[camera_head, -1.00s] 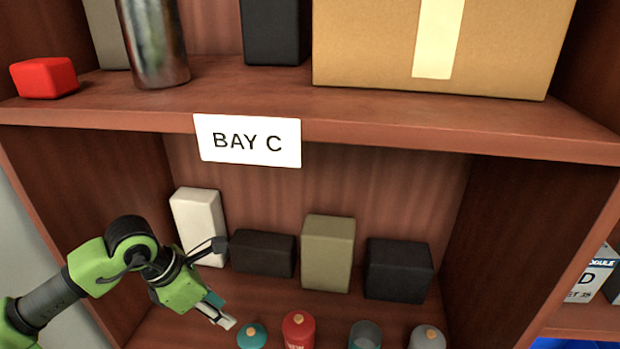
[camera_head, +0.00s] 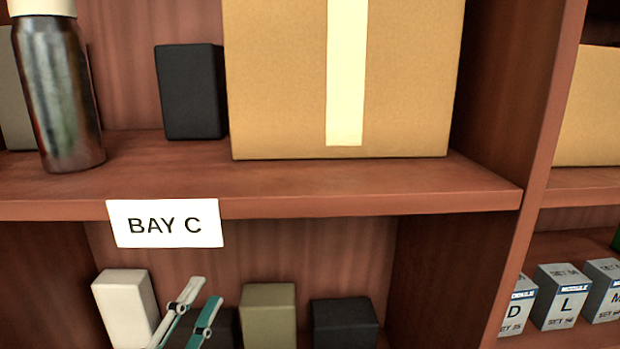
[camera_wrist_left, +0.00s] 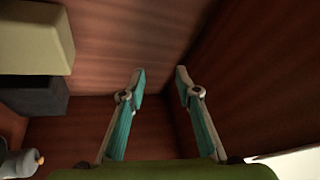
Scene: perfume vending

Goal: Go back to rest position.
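My left gripper (camera_head: 204,292) shows at the bottom left of the head view, in the lower compartment under the BAY C label, its fingers pointing up. Its two fingers stand apart with nothing between them. The left wrist view also shows the left gripper (camera_wrist_left: 160,74) open and empty, in front of bare wood panels. In the head view it is in front of a dark box that it partly hides. My right gripper is not in view.
A white box (camera_head: 125,308), an olive box (camera_head: 268,315) and a black box (camera_head: 344,322) stand in the lower compartment. The shelf edge (camera_head: 330,204) runs above. A metal bottle (camera_head: 58,100) and cardboard box (camera_head: 270,80) stand on it. A grey bottle (camera_wrist_left: 20,163) shows in the wrist view.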

